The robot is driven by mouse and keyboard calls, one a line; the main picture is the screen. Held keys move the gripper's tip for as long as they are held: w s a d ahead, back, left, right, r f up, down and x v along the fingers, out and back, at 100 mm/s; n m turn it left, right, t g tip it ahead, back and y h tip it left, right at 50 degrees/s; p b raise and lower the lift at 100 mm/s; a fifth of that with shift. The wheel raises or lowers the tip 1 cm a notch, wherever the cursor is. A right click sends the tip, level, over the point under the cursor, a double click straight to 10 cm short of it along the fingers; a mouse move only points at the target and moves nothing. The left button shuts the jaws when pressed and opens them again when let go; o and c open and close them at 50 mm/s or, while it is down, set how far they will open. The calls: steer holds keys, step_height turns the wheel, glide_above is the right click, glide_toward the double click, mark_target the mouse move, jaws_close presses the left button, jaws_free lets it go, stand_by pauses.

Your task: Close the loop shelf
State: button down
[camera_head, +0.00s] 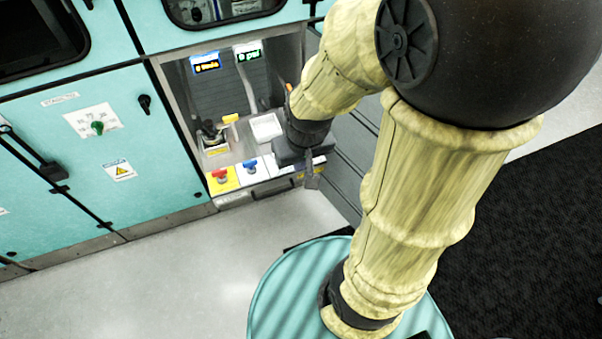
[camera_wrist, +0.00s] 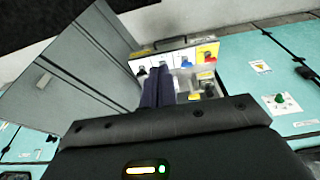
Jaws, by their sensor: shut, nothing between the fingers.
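The loop shelf (camera_head: 233,199) is a grey pull-out shelf at the bottom of an open bay in the turquoise cabinet wall. It sticks out of the bay, and its front shows low down. It carries a red knob (camera_head: 220,175) on a yellow plate and a blue knob (camera_head: 250,165) on a white plate. The shelf front also shows in the wrist view (camera_wrist: 172,46). My gripper (camera_head: 312,182) is at the shelf's right front corner, its fingers together and empty. In the wrist view the dark fingers (camera_wrist: 157,85) overlap the shelf; I cannot tell whether they touch it.
A white tray (camera_head: 266,127) sits deeper in the bay. A grey door panel (camera_head: 350,150) stands open to the right of the bay, close to my gripper; it also shows in the wrist view (camera_wrist: 70,75). Pale floor (camera_head: 180,280) in front of the cabinets is clear.

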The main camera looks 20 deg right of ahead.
steer(key=w+d+f+n+t+h+b, duration=0.1)
steer(key=w+d+f+n+t+b, duration=0.2)
steer(key=w+d+f+n+b, duration=0.5)
steer(key=w+f+n+y+b, duration=0.2)
steer(key=f+n+b, duration=0.2)
steer(key=f, duration=0.6)
steer(key=w+f+n+y+b, duration=0.1)
steer(key=f+n+y+b, duration=0.2)
steer(key=f+b, duration=0.5)
step_height(320, 180, down, 3)
steer(key=shift+w+d+f+n+y, duration=0.25)
steer(key=shift+w+d+n, duration=0.2)
steer(key=shift+n, duration=0.45)
steer(key=b, duration=0.3)
glide_toward(286, 177)
step_height(286, 177, down, 4)
steer(key=a, duration=0.2)
steer(key=shift+w+d, duration=0.1)
steer(key=shift+w, duration=0.95)
